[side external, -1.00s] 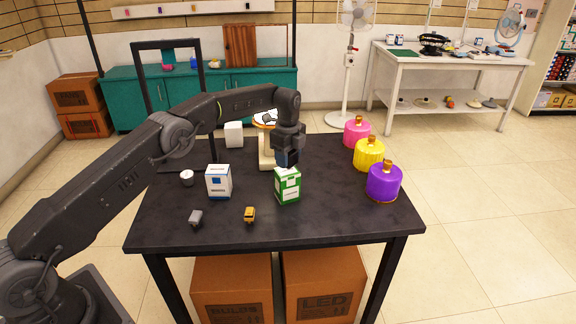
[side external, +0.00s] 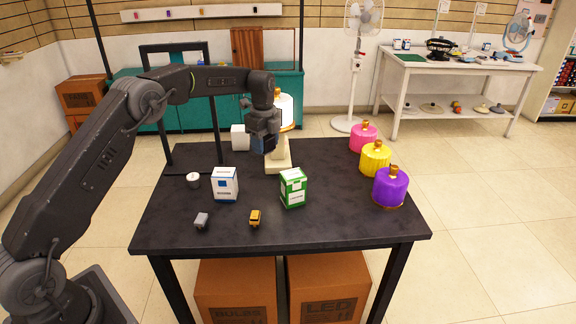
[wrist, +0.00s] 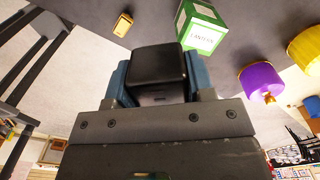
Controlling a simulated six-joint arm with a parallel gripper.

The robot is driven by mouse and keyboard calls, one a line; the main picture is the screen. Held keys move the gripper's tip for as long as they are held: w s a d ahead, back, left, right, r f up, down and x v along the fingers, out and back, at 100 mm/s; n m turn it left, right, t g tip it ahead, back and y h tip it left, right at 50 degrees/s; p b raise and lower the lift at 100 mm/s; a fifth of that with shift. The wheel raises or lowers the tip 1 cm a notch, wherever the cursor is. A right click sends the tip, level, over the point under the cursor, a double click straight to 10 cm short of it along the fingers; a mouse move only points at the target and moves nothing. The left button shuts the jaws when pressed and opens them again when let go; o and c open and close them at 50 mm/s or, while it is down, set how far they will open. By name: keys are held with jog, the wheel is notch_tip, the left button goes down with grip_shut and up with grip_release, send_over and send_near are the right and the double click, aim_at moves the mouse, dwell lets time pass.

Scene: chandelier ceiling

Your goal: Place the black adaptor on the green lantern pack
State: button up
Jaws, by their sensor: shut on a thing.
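The black adaptor (wrist: 157,75) is between the blue fingers of my gripper (wrist: 158,66) in the wrist view. My gripper is shut on it. In the side external view my gripper (side external: 263,144) hangs above the table, up and left of the green lantern pack (side external: 293,188); the adaptor is hard to make out there. The green and white pack stands upright on the table, its top bare. It also shows in the wrist view (wrist: 203,28), beyond the adaptor and to the right, apart from it.
A blue and white box (side external: 225,184) stands left of the pack. A grey adaptor (side external: 201,220) and a yellow one (side external: 255,218) lie in front. Purple (side external: 390,188), yellow (side external: 375,158) and pink (side external: 362,137) lanterns line the right. A lit lamp (side external: 284,113) stands behind my gripper.

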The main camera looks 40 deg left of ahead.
send_over(294, 180)
notch_tip(294, 180, down, 5)
jog(key=shift+s, duration=0.1)
jog(key=shift+f, duration=2)
jog(key=shift+f, duration=0.15)
jog(key=o, duration=1)
notch_tip(294, 180, up, 12)
jog(key=shift+r, duration=0.15)
